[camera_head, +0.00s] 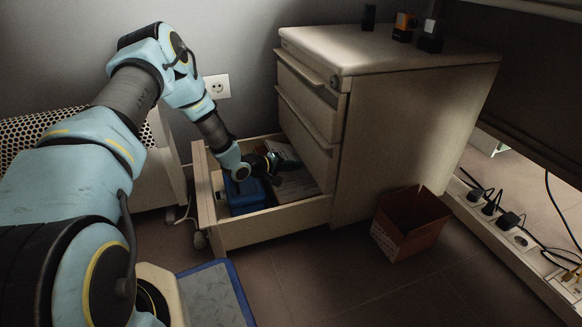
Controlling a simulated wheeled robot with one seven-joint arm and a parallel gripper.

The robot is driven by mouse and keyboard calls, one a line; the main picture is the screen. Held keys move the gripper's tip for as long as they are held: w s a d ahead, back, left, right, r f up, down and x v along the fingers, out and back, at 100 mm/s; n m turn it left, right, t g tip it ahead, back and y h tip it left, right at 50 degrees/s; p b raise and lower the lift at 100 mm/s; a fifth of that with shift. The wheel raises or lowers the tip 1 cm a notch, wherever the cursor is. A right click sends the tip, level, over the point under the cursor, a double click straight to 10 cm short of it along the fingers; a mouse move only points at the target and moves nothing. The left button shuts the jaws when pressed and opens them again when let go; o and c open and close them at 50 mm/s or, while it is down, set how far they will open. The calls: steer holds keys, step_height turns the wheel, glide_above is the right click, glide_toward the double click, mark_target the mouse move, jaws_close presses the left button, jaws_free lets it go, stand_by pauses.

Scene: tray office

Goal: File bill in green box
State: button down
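My gripper (272,161) reaches down into the open bottom drawer (277,222) of the beige cabinet. It is small and dark here, and I cannot tell whether its fingers are open or shut or hold anything. A blue box (245,196) lies in the left part of the drawer, below my wrist. Pale printed paper (295,185) lies in the right part of the drawer; I cannot tell whether it is the bill. A dark teal patch shows beside my gripper, too unclear to name. No box is clearly green. My arm hides part of the drawer.
An open reddish-brown cardboard box (408,222) stands on the floor right of the drawer. The beige cabinet (400,115) has small dark items on top. Cables and plugs (493,204) run along the right.

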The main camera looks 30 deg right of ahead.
steer(key=shift+d, duration=0.15)
steer(key=c, duration=1)
jaws_free()
steer(key=shift+o, duration=0.2)
steer(key=shift+p+v, duration=0.85)
steer(key=shift+v, duration=0.35)
steer(key=shift+p+v, duration=1.35)
steer(key=shift+v, duration=1)
